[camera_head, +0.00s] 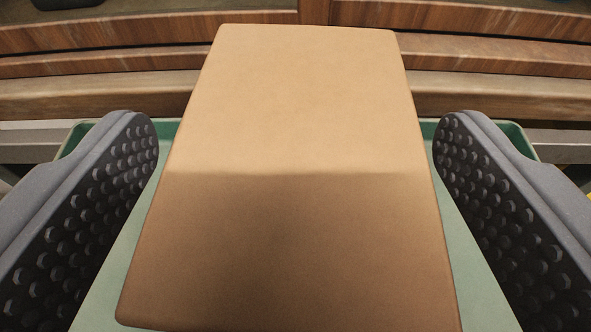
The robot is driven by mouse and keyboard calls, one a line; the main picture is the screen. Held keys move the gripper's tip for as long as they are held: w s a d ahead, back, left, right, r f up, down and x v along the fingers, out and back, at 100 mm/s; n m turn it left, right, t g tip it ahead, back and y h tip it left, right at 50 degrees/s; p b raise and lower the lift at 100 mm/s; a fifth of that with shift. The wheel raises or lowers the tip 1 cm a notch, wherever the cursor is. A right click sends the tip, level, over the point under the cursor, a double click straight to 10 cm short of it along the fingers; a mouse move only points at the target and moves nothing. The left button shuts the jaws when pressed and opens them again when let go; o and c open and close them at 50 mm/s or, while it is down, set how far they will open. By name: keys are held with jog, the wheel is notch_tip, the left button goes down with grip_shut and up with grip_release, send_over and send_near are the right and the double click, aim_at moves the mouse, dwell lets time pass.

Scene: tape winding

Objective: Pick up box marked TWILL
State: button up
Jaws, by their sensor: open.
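A plain tan cardboard box (290,190) fills the middle of the view. No marking shows on the faces I see, so I cannot tell whether it reads TWILL. My gripper (297,215) is open, with one dark studded pad on each side of the box.
The green tray's raised rim shows behind the box on both sides. Beyond it are brown wooden boards (490,90) running across the view. A dark object (68,3) is cut off at the top left. A grey rail or ledge runs across at tray height.

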jog(key=c, duration=1.2)
